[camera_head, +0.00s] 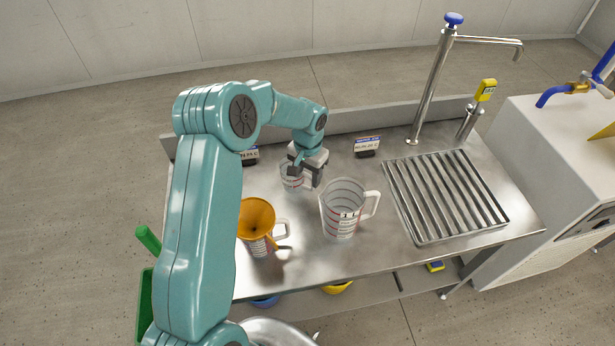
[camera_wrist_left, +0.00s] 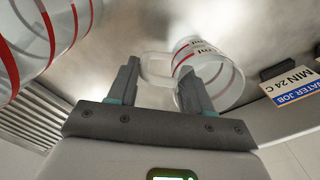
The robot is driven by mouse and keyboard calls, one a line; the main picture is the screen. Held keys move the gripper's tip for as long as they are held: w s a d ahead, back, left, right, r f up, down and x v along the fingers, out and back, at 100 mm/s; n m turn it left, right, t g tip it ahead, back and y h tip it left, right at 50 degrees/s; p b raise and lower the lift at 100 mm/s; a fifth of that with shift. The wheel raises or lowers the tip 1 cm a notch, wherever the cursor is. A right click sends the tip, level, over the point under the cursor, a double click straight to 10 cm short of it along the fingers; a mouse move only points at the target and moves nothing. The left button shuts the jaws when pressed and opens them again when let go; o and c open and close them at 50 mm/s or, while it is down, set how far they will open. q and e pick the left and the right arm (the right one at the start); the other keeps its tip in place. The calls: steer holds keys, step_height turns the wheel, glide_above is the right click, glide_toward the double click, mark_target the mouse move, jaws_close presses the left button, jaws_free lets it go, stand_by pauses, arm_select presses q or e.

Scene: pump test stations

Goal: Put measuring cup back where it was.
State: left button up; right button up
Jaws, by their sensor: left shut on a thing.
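A small clear measuring cup (camera_head: 291,178) with red markings is at the back left of the steel bench top, partly hidden by my left gripper (camera_head: 307,171). In the left wrist view, the cup (camera_wrist_left: 222,75) is at the right, and its handle (camera_wrist_left: 156,68) lies between the fingers of my left gripper (camera_wrist_left: 160,82). The gripper is shut on that handle. The cup looks roughly upright; I cannot tell if its base touches the bench. My right gripper is not in view.
A larger clear jug (camera_head: 340,212) stands just right and in front. An orange funnel (camera_head: 257,218) sits in another measuring cup (camera_head: 262,247) at the front left. A label stand (camera_head: 367,147) is behind. A ribbed drain tray (camera_head: 445,198) and tap (camera_head: 430,85) are right.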

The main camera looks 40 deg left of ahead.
arm_select(q)
steer(key=shift+f, duration=0.95)
steer(key=o, duration=1.4)
steer(key=shift+w+f, duration=0.1)
steer(key=shift+f, duration=0.05)
steer(key=shift+c, duration=0.2)
steer(key=shift+r, duration=0.3)
step_height(320, 180, up, 11)
steer(key=shift+f+b, duration=0.1)
steer(key=shift+b, duration=0.3)
steer(key=shift+r, duration=0.55)
